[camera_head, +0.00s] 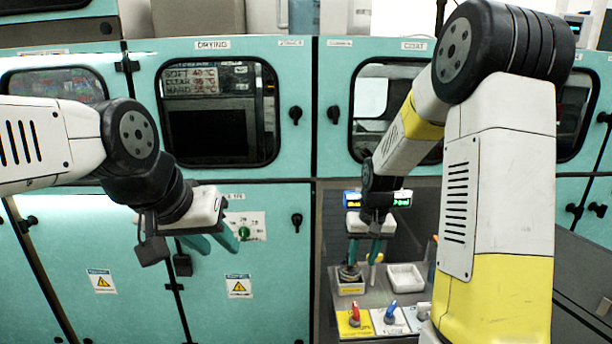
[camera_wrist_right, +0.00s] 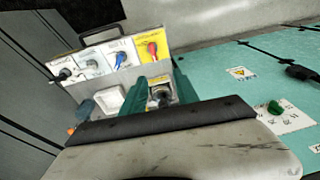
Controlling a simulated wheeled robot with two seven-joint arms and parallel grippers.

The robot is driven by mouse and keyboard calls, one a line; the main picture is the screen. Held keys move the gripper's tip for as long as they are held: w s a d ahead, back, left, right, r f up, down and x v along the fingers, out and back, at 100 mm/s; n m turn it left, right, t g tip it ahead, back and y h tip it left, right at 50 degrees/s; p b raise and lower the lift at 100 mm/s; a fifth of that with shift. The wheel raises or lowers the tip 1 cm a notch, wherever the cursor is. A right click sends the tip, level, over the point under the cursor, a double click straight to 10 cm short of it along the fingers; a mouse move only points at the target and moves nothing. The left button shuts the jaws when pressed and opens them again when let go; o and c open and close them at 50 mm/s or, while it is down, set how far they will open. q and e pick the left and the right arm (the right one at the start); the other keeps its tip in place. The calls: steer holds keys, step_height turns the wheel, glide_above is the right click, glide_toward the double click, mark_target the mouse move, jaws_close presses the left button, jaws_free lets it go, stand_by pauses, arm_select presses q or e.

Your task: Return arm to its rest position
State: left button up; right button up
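My left gripper (camera_head: 222,246) hangs in front of the teal cabinet doors at the left, its two teal fingers apart with nothing between them. My right gripper (camera_head: 363,264) points down over the grey bench, low above a small box with a yellow label (camera_head: 351,288) that holds a dark round part (camera_head: 348,272). In the right wrist view, its teal fingers stand apart, and the box with the dark part (camera_wrist_right: 159,95) shows between and beyond them. I see nothing clamped in the right gripper. Whether a finger touches the dark part cannot be told.
A white tray (camera_head: 405,277) sits right of the box. Along the bench front are panels with a red knob (camera_head: 354,314), a blue knob (camera_head: 391,312) and other connectors. The teal cabinet (camera_head: 260,200) with black latches stands close behind and left. Space around my left gripper looks clear.

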steer(key=s+a+r+t+y, duration=0.1)
steer(key=s+r+t, duration=0.3)
steer(key=s+r, duration=1.5)
steer(key=shift+s+r+t, duration=0.15)
steer(key=shift+s+t, duration=0.15)
steer(key=shift+s, duration=0.75)
